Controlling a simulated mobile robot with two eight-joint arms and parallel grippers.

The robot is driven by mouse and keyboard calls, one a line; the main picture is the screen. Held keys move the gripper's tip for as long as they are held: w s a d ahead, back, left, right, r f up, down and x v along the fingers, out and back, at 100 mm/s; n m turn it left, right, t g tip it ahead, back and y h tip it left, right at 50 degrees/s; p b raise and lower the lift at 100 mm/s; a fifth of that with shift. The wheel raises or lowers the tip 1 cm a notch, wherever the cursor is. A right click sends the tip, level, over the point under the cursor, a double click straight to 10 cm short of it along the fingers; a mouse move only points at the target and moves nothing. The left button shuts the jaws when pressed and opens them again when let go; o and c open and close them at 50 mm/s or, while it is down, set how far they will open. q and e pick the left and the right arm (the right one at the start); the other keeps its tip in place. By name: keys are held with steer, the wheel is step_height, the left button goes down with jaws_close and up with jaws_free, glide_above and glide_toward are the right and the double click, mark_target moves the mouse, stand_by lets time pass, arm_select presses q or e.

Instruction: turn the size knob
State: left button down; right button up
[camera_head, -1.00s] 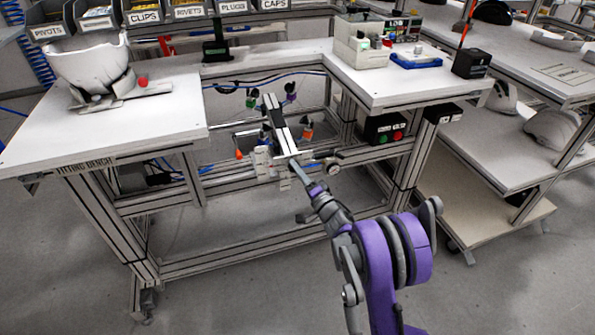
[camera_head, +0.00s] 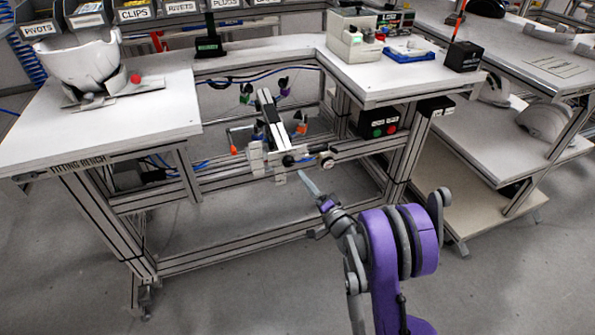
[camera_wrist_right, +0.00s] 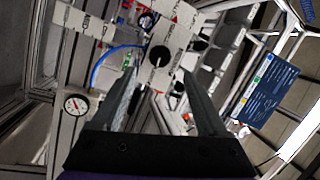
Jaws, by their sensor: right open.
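A black round knob (camera_head: 288,160), which looks like the size knob, sits on the front of a pale fixture (camera_head: 256,160) under the fitting bench. In the right wrist view the black knob (camera_wrist_right: 160,56) shows just beyond and between the fingertips. My right gripper (camera_head: 307,181) is just to the lower right of the knob and apart from it. In the wrist view the right gripper (camera_wrist_right: 158,75) is open, with nothing between its fingers. Any mark on the knob is too small to read. My left gripper is not in view.
A round dial gauge (camera_head: 328,163) is beside the knob, and shows in the wrist view (camera_wrist_right: 76,104). A white helmet shell (camera_head: 82,68) stands on the bench top (camera_head: 150,118). A box with red and green buttons (camera_head: 377,124) hangs at the right. The floor in front is clear.

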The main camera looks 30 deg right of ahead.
steer(key=shift+s+f, duration=0.15)
steer(key=shift+s, duration=0.6)
steer(key=shift+s+f, duration=0.1)
steer(key=shift+s, duration=0.65)
